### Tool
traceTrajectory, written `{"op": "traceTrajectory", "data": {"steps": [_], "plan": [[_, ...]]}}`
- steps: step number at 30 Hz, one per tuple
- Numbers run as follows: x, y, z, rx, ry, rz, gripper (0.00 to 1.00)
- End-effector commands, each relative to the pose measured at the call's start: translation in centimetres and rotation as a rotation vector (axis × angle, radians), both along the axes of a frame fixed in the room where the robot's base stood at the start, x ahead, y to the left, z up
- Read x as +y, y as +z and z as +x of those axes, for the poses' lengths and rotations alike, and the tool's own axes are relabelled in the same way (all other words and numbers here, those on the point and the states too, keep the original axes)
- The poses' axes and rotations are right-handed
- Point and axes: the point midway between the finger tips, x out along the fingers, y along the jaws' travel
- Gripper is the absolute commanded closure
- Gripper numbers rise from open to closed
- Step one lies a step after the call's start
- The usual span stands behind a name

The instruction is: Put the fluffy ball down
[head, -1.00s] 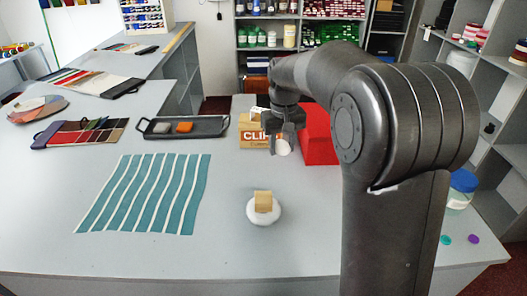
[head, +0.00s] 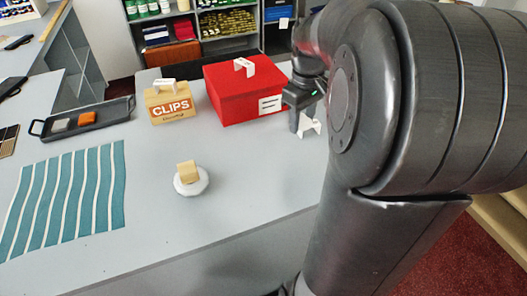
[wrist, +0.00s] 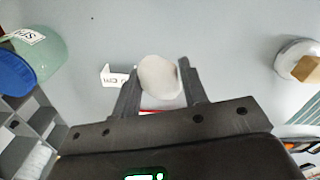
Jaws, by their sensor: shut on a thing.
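The fluffy ball (wrist: 160,80) is pale, greyish white and round. It sits between the two fingers of my gripper (wrist: 157,88) in the wrist view, and the fingers close on it from both sides. In the head view my gripper (head: 307,122) points down near the right end of the grey counter (head: 250,170), to the right of the red box. The ball is hard to make out there, because a white shape at the fingertips may be the ball or a card. I cannot tell the exact height of the ball above the counter.
A wooden block (head: 187,170) sits on a white round base (head: 191,184). A red box (head: 245,92), a clips box (head: 169,105) and a dark tray (head: 85,120) stand farther back. A small white card (wrist: 113,77) and a blue-lidded jar (wrist: 30,55) lie left of my gripper in the wrist view.

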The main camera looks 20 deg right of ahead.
Motion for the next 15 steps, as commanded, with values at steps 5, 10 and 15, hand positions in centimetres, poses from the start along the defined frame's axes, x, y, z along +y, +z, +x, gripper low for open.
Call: {"op": "traceTrajectory", "data": {"steps": [5,10,15], "plan": [[-0.6,-0.5,-1.1,0.0,0.005,0.002,0.81],[1.8,-2.5,0.9,0.002,0.009,0.003,0.81],[4.8,-4.9,3.6,0.002,0.01,0.003,0.81]]}}
